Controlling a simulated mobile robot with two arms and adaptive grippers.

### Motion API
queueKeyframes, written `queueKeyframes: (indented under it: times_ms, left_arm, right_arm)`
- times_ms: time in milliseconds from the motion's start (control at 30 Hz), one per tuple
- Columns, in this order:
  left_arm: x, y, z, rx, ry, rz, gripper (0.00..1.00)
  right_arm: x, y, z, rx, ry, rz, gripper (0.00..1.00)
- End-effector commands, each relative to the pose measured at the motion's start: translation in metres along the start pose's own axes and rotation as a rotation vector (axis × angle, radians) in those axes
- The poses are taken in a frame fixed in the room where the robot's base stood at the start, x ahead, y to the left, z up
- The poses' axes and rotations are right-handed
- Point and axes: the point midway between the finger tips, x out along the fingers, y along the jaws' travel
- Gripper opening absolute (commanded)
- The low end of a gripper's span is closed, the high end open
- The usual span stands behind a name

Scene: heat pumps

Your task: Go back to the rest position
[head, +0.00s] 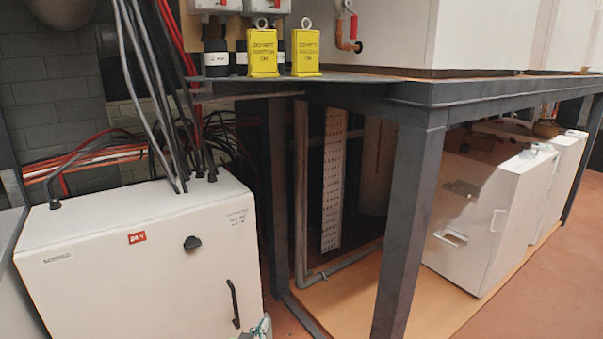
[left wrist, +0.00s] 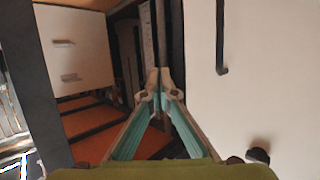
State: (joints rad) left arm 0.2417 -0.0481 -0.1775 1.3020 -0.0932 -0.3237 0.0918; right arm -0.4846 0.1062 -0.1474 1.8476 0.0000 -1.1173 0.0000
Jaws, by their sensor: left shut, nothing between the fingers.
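My left gripper (head: 262,328) shows only as a small part at the bottom edge of the head view, in front of the lower right corner of the white cabinet (head: 140,265). In the left wrist view the two fingers of the left gripper (left wrist: 160,80) meet at their tips, with nothing between them. The cabinet's front (left wrist: 270,80) fills the right side of that view, with its black handle (left wrist: 222,40) ahead and to the right of the fingertips. My right gripper is in neither view.
A dark metal frame (head: 408,225) stands right of the cabinet, with white units (head: 490,215) under it on a wooden board. Yellow tags (head: 263,53) stand on its top. Cables (head: 150,80) run into the cabinet's top. Reddish floor (head: 545,285) is clear at the lower right.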

Motion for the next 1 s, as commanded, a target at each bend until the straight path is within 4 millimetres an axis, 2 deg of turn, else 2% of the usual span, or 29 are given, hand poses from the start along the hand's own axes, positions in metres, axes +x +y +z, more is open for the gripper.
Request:
queueKeyframes:
  times_ms: [33,100,167,200,300,400,600,900,1000]
  left_arm:
    - [-0.017,-0.005,0.039,0.000,-0.079,-0.008,0.00]
    - [-0.043,-0.011,0.086,0.000,-0.188,-0.017,0.00]
    - [-0.067,-0.015,0.124,0.001,-0.280,-0.023,0.00]
    - [-0.086,-0.017,0.149,0.003,-0.343,-0.026,0.00]
    - [-0.135,-0.021,0.205,0.007,-0.494,-0.028,0.00]
    - [-0.180,-0.023,0.245,0.012,-0.618,-0.026,0.00]
    - [-0.250,-0.024,0.295,0.022,-0.796,-0.017,0.00]
    - [-0.338,-0.022,0.338,0.036,-0.998,0.002,0.00]
    - [-0.339,-0.022,0.343,0.036,-1.007,0.003,0.00]
  right_arm:
    - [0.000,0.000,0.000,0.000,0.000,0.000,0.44]
    - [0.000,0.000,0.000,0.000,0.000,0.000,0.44]
    - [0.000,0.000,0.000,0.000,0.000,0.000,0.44]
    - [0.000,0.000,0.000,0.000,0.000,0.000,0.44]
    - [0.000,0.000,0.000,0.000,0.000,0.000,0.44]
    - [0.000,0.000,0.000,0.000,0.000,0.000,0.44]
    - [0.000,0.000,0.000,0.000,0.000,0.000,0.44]
    - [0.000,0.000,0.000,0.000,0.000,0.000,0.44]
    - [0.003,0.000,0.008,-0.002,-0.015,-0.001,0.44]
